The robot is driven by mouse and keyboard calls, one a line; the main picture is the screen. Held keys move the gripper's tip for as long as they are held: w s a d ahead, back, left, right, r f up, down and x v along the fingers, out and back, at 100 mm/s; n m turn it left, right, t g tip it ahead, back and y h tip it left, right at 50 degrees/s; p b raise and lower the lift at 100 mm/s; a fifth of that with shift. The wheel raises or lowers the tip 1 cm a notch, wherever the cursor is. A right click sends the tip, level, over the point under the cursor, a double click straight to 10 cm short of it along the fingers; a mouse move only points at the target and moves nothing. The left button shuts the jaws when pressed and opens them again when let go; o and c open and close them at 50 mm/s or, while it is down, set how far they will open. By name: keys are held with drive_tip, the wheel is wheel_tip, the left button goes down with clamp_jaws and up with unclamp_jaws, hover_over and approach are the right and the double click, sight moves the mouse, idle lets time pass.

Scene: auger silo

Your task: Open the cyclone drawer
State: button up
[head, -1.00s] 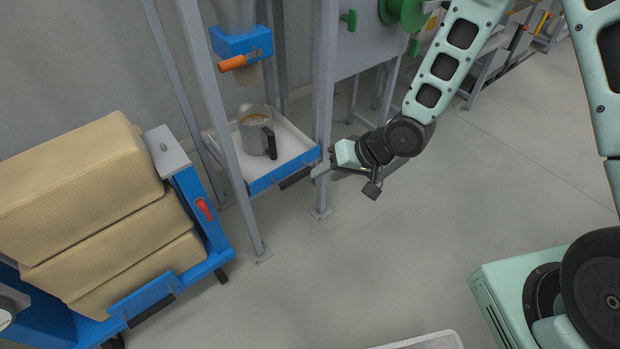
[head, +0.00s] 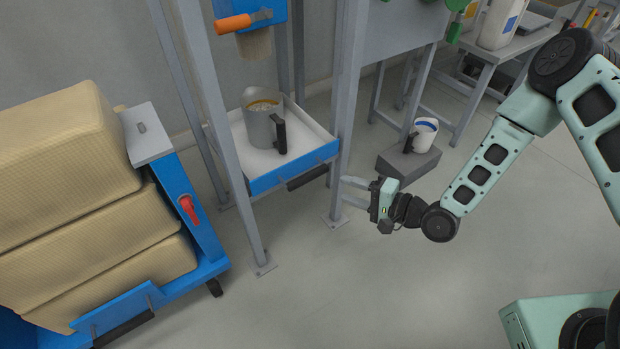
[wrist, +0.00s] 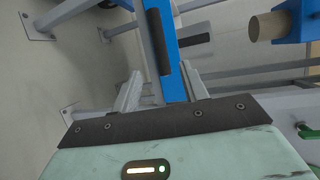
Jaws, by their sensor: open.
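The drawer is a white tray with a blue front (head: 262,182) and a dark bar handle (head: 307,177), set low in the grey frame. A grey jug (head: 262,122) with a black handle and grainy contents stands in it. My gripper (head: 344,190) is open and empty, right of the drawer handle and apart from it, its fingers pointing left beside the frame's front post. In the wrist view, the blue front (wrist: 172,75) and dark handle (wrist: 157,43) lie beyond and between the open fingers (wrist: 161,82). I cannot tell the exact distance to the handle.
An orange-handled blue spout (head: 246,20) hangs above the jug. Grey frame posts (head: 346,110) flank the drawer. A blue cart (head: 195,215) with tan sacks stands left. The floor in front is clear.

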sight(313, 178)
drive_tip(key=b+x, duration=0.3)
drive_tip(key=x, duration=0.9)
drive_tip(key=shift+w+a, duration=0.1)
drive_tip(key=shift+a, duration=0.1)
drive_tip(key=shift+f, duration=0.1)
clamp_jaws()
